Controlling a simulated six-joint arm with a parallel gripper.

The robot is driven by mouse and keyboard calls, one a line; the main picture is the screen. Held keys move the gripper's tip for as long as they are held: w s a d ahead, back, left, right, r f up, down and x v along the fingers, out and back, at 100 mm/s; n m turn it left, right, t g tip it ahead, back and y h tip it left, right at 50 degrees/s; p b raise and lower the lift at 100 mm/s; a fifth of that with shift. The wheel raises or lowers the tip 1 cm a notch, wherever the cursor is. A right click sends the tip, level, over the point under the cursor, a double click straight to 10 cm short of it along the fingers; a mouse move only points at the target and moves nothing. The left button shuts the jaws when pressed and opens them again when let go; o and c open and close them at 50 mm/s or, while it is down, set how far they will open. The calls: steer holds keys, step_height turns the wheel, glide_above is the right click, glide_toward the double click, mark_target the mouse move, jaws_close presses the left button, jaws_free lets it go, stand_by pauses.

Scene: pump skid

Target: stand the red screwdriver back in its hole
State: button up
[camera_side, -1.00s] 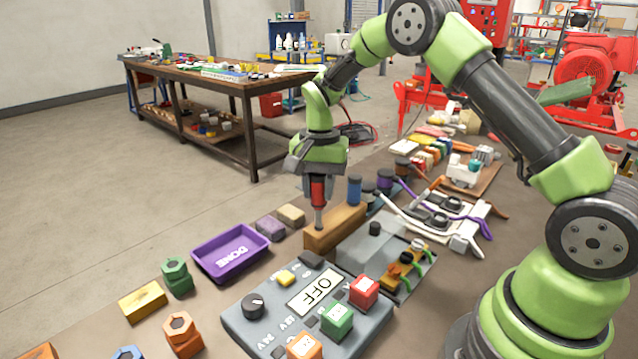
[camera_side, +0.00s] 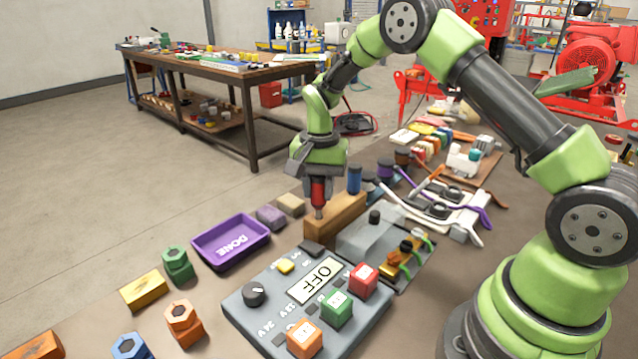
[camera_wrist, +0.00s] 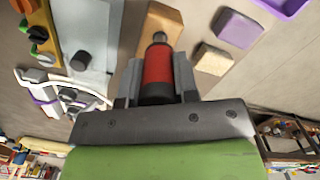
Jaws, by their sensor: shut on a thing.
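My gripper (camera_side: 318,178) is shut on the red screwdriver (camera_side: 318,192), which hangs upright with its shaft pointing down. In the wrist view the red handle (camera_wrist: 158,68) sits between my two grey fingers (camera_wrist: 157,82). The wooden block (camera_side: 346,211) is directly under and behind the screwdriver. The shaft's lower end is at the block's near-left end; whether it is in a hole cannot be told. In the wrist view the block (camera_wrist: 166,20) lies just beyond the handle, and its hole is hidden. A blue-handled tool (camera_side: 354,180) stands upright in the block.
A purple DONE tray (camera_side: 231,241) and two small blocks (camera_side: 270,216) lie left of the wooden block. A grey panel reading OFF (camera_side: 262,318) with coloured buttons is in front. Cables and a grey box (camera_side: 368,240) lie to the right.

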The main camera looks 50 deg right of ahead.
steer(key=shift+f, duration=0.9)
steer(key=o, duration=1)
steer(key=r, duration=1)
steer(key=shift+w+d, duration=0.1)
steer(key=shift+d, duration=0.15)
